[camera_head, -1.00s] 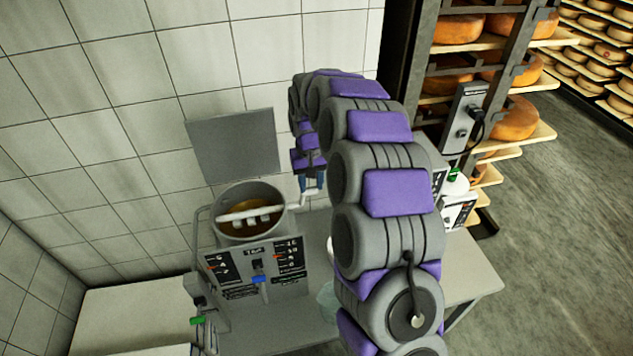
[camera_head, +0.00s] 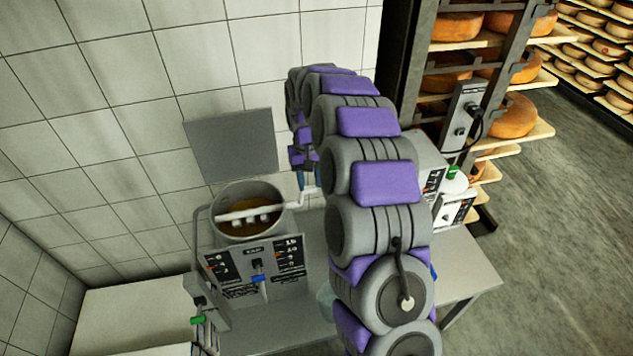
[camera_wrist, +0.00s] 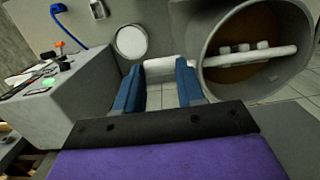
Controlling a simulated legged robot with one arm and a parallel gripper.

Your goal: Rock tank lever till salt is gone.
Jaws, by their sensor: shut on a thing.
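The tank (camera_head: 217,236) is a round grey pot with brown content, on a stand with a labelled front panel. A white bar (camera_head: 236,215) with short white pegs crosses its mouth; it also shows in the wrist view (camera_wrist: 278,53). The white crank lever (camera_head: 307,197) leaves the tank on its right side. My gripper (camera_head: 309,181) is shut on the lever's handle, which lies between the blue fingers in the wrist view (camera_wrist: 160,85). I cannot make out separate salt in the brown content.
A grey panel (camera_head: 232,145) stands behind the tank. The table (camera_head: 455,275) carries other grey devices (camera_head: 432,165) on the right. Shelves with cheese wheels (camera_head: 515,115) stand beyond. My arm hides the table's middle. Tiled wall closes the back.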

